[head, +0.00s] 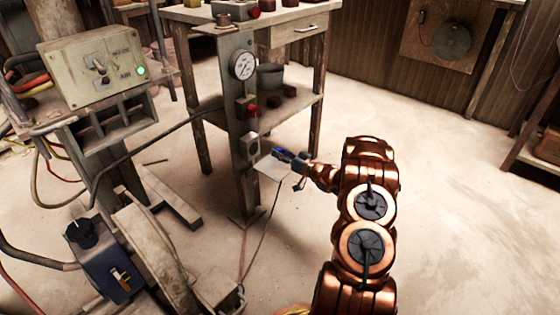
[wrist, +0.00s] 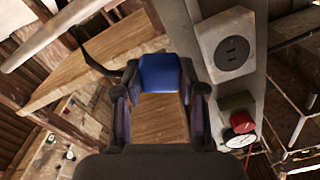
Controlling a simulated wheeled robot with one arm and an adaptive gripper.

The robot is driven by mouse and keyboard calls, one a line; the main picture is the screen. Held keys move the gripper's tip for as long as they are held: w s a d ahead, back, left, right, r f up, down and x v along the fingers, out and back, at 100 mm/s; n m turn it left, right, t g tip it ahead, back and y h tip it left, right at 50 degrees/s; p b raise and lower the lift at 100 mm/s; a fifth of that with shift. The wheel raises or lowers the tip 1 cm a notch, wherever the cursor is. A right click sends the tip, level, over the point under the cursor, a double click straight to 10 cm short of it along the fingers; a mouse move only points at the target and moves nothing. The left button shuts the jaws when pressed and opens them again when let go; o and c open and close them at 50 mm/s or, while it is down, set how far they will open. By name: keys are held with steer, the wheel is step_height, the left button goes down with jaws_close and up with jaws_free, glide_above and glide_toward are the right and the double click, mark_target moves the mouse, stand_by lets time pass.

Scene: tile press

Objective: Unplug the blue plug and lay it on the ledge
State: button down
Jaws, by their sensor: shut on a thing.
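The blue plug (wrist: 160,74) is between the fingers of my gripper (wrist: 160,98), which is shut on it. In the head view my gripper (head: 290,158) holds the plug (head: 279,152) to the right of the post, apart from the socket. The grey socket box (head: 249,145) is on the post; the wrist view shows its round face (wrist: 233,54) with two dark empty slots. A pale flat plate (head: 272,168), which looks like the ledge, juts from the post just below the plug. I cannot tell whether the plug touches it.
The post (head: 243,120) carries a gauge (head: 242,65) and a red button (head: 250,109) above the socket. A thin cord (head: 262,222) hangs below the plate to the floor. A wooden bench (head: 260,20) stands behind; a control box (head: 92,68) is left.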

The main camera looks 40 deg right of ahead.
mark_target(282, 169)
steer(key=shift+d+f+b, duration=0.1)
steer(key=shift+f+b, duration=1.6)
steer(key=shift+f, duration=0.85)
steer(key=c, duration=0.6)
jaws_free()
steer(key=shift+s, duration=0.1)
steer(key=shift+s+d+r+p, duration=0.2)
steer(key=shift+s+r+p, duration=0.45)
steer(key=shift+r, duration=0.1)
steer(key=shift+s+d+r+p, duration=0.15)
steer(key=shift+s+r+p, duration=0.45)
steer(key=shift+r, duration=0.15)
steer(key=shift+s+r, duration=0.1)
steer(key=shift+s, duration=0.1)
